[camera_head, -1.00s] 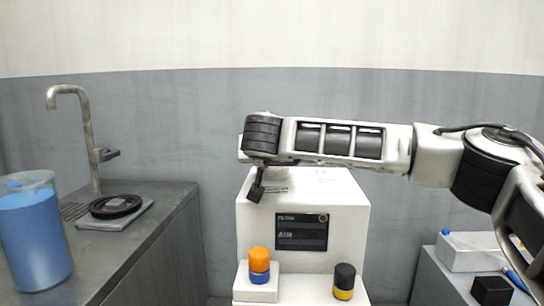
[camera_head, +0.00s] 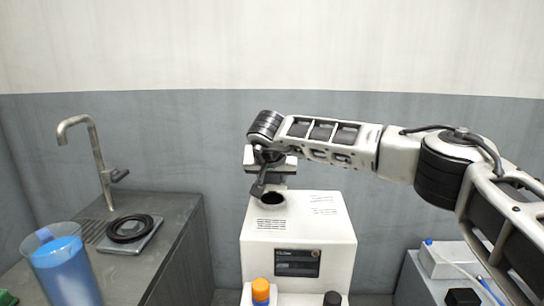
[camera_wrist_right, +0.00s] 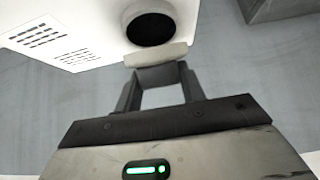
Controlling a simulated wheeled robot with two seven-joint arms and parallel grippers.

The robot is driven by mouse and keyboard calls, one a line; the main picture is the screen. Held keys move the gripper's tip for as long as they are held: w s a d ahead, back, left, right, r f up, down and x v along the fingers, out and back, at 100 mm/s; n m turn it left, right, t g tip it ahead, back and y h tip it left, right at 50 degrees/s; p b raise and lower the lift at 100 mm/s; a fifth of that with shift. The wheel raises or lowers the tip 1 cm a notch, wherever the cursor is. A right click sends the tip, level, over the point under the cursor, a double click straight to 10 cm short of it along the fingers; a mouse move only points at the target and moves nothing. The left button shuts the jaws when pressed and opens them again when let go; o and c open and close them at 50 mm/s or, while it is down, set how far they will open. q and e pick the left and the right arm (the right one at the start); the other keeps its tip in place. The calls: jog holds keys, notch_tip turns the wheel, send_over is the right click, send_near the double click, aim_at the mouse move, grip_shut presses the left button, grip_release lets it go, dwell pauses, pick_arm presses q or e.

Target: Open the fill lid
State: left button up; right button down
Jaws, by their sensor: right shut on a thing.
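The white machine (camera_head: 298,232) stands in the middle of the head view with a dark screen on its front. A round dark fill opening (camera_head: 272,199) shows in its top, and also in the wrist view (camera_wrist_right: 150,28). My right gripper (camera_head: 261,188) is at this opening. In the wrist view my right gripper (camera_wrist_right: 158,70) is shut on a pale flap, the fill lid (camera_wrist_right: 160,56), seen nearly edge-on beside the uncovered opening. The lid is hard to make out behind the gripper in the head view. My left gripper is not in view.
A counter on the left holds a tap (camera_head: 95,150), a black ring (camera_head: 130,229) on a flat plate and a jug of blue liquid (camera_head: 65,270). Orange-capped (camera_head: 261,287) and black-capped (camera_head: 332,298) containers stand before the machine. A white box (camera_head: 445,260) is at right.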

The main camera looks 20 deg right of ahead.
jog(key=g+p, duration=0.1)
jog(key=p, duration=0.2)
jog(key=shift+w+r+y, duration=0.3)
jog(key=shift+r, duration=0.1)
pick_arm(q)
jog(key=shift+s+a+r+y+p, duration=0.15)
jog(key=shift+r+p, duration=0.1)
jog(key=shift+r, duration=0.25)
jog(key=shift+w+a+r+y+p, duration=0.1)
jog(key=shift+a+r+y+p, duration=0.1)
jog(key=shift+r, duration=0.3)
pick_arm(e)
jog(key=shift+w+d, duration=0.1)
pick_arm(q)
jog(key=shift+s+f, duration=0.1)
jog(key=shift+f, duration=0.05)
pick_arm(e)
jog(key=shift+f, duration=0.2)
